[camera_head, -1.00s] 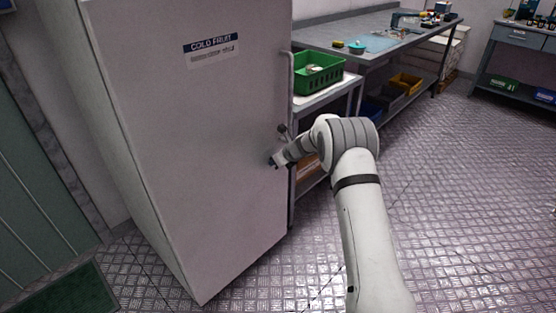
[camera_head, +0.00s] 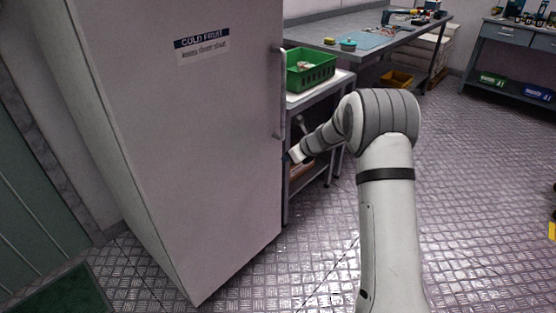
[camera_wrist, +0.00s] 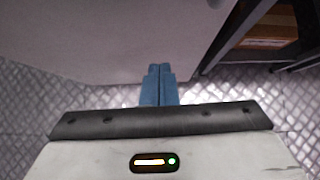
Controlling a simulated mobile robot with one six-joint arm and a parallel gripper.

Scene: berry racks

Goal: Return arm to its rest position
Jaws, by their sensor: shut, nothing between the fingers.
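My gripper (camera_wrist: 159,70) is shut and empty in the wrist view, its two blue fingers pressed together. In the head view my gripper (camera_head: 289,157) shows small at the end of my arm, near the right edge of the cold fruit cabinet's door, below the handle. My arm is bent, reaching up from the bottom and then left. The tall cabinet (camera_head: 190,150) has its door shut, and its vertical handle (camera_head: 279,95) is clear of the fingers. Whether the fingertips touch the cabinet I cannot tell.
A small side table (camera_head: 318,95) with a green crate (camera_head: 311,75) stands right of the cabinet. A long workbench (camera_head: 350,48) runs behind it. Another bench (camera_head: 516,42) stands at the far right. The metal floor (camera_head: 480,200) on the right is open.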

